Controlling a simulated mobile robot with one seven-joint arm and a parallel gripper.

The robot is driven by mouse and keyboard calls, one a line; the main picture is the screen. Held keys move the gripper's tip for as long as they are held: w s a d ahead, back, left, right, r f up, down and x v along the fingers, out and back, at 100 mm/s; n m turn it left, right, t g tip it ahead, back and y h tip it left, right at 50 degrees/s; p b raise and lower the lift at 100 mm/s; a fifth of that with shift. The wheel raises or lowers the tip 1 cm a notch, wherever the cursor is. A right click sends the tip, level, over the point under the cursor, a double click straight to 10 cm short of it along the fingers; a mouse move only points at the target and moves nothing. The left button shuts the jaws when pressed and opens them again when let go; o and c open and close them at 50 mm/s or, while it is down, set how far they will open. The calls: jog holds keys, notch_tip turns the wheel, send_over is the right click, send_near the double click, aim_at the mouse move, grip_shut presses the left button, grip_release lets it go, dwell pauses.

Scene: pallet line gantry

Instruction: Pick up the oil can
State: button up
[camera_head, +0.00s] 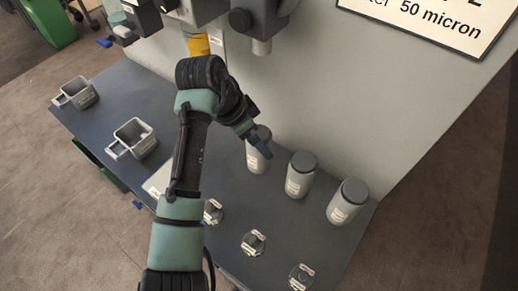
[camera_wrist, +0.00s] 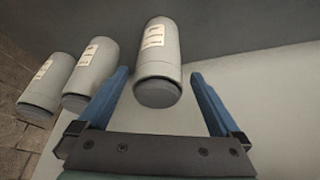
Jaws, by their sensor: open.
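Three grey canisters with darker lids and pale labels stand in a row on the dark bench; the pictures do not settle which thing is the oil can. The left canister (camera_head: 258,158) is partly hidden by my gripper (camera_head: 260,146), which is beside its upper part. In the wrist view this canister (camera_wrist: 158,55) appears centred between the blue fingers of my open gripper (camera_wrist: 160,75), with visible gaps on both sides. The middle canister (camera_head: 300,176) and right canister (camera_head: 346,203) stand apart from it.
Two grey open vessels with handles, (camera_head: 132,140) and (camera_head: 80,93), stand on the bench's (camera_head: 120,95) left part. Several small labelled fittings (camera_head: 253,243) lie along the front. A grey wall panel (camera_head: 370,100) rises close behind the canisters, with grey machine parts (camera_head: 262,20) overhead.

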jog(key=x, duration=0.5)
jog(key=shift+d+f, duration=0.15)
grip_shut()
dwell(0.4)
